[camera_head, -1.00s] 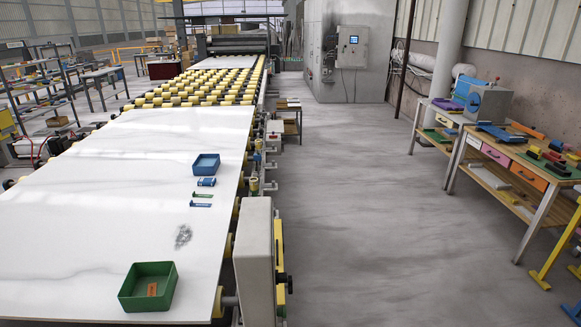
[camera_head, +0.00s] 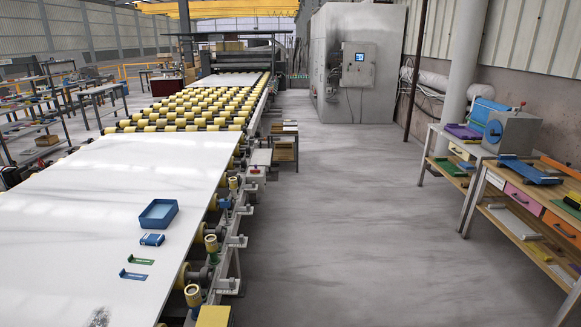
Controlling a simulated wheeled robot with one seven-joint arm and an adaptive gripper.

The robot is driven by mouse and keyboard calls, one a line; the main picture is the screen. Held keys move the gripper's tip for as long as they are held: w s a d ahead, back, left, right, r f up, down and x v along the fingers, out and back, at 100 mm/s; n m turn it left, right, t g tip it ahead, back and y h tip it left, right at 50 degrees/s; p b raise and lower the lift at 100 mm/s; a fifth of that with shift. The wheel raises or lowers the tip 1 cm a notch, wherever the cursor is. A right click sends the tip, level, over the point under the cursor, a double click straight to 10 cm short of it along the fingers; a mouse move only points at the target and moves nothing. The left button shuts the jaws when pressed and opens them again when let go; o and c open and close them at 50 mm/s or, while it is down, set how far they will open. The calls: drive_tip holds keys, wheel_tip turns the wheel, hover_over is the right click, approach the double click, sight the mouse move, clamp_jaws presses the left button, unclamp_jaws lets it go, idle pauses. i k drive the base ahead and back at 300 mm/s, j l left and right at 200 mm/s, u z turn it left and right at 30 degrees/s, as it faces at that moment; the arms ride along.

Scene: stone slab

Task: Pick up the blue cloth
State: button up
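No thing is plainly a blue cloth at this size. A small blue item with a pale band (camera_head: 152,240) lies on the white slab (camera_head: 60,235), just in front of an open blue tray (camera_head: 158,213); I cannot tell if it is cloth. A blue piece (camera_head: 487,113) leans at the back of the workbench on the right, and a flat blue object (camera_head: 529,171) lies on the nearer bench top. What these two are made of is unclear. My gripper is not in view.
A green and a blue label-like piece (camera_head: 133,275) lie on the slab, with a grey smudge (camera_head: 98,318) in front. Rollers (camera_head: 190,107) run beyond the slab. The grey floor (camera_head: 340,200) between conveyor and workbenches is clear. A grey machine (camera_head: 513,133) stands on the bench.

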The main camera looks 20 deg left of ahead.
sight(151, 238)
drive_tip(key=i+j+u, duration=0.15)
drive_tip(key=i+u, duration=0.15)
drive_tip(key=i, duration=0.75)
drive_tip(key=i+l+u, duration=0.1)
drive_tip(key=i+u, duration=0.2)
drive_tip(key=i, duration=0.75)
drive_tip(key=i+u, duration=0.35)
drive_tip(key=i+l+u, duration=0.1)
drive_tip(key=i+u, duration=0.3)
drive_tip(key=i, duration=0.2)
drive_tip(key=i+l+u, duration=0.2)
drive_tip(key=i+u, duration=0.15)
drive_tip(key=i+j+u, duration=0.15)
drive_tip(key=i+u, duration=0.2)
drive_tip(key=u, duration=0.15)
drive_tip(key=i+u, duration=0.35)
drive_tip(key=u, duration=0.15)
drive_tip(key=i+l+u, duration=0.15)
drive_tip(key=i+u, duration=0.3)
drive_tip(key=k, duration=0.1)
